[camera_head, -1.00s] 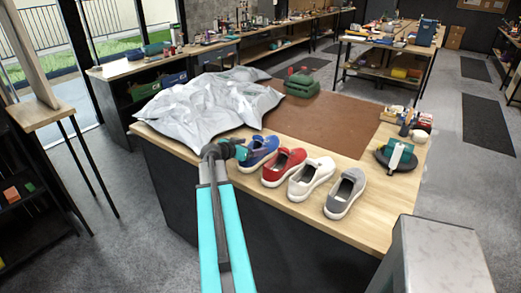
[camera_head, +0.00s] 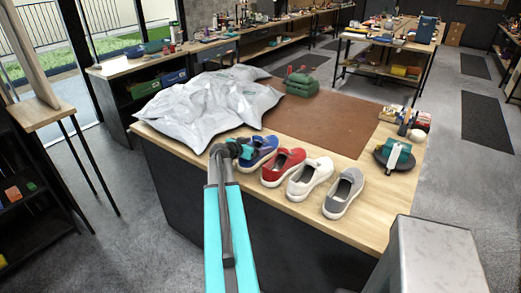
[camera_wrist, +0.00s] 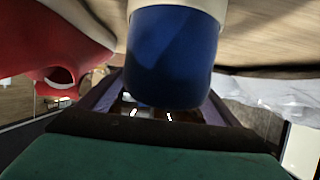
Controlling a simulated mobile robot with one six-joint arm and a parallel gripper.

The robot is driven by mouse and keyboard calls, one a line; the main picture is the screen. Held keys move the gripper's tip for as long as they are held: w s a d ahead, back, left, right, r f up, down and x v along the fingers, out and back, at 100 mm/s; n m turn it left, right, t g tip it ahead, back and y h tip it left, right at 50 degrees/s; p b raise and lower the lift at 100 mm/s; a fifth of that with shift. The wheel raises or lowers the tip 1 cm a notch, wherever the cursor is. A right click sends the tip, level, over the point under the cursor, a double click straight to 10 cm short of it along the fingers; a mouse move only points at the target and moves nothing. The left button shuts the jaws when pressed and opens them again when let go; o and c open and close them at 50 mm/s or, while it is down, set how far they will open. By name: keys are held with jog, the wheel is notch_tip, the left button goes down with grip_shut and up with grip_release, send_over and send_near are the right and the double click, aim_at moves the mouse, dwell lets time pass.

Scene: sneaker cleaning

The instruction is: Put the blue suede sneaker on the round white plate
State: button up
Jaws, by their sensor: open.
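The blue suede sneaker (camera_head: 264,146) stands at the left end of a row of shoes on the wooden workbench (camera_head: 372,220). My gripper (camera_head: 246,151) is at its near left end and hides part of it. In the wrist view the blue sneaker (camera_wrist: 172,50) shows its rounded blue end and pale sole rim. My open gripper (camera_wrist: 160,103) has a finger on either side of that end. Whether the fingers touch it, I cannot tell. I cannot make out a round white plate in either current view.
A red sneaker (camera_head: 284,166) stands close to the right of the blue one, then a white sneaker (camera_head: 310,178) and a grey sneaker (camera_head: 343,193). A crumpled silvery bag (camera_head: 205,105) lies behind left. A brown mat (camera_head: 325,120) has clear room behind the shoes.

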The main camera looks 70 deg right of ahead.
jog(key=shift+p+x, duration=0.7)
jog(key=shift+x, duration=0.5)
jog(key=shift+s+d+f, duration=0.1)
jog(key=shift+d+f, duration=0.05)
jog(key=shift+d, duration=0.2)
jog(key=shift+c, duration=0.3)
jog(key=c, duration=1.5)
jog(key=shift+o, duration=0.2)
jog(key=shift+r+b, duration=1.75)
jog(key=shift+r, duration=3.35)
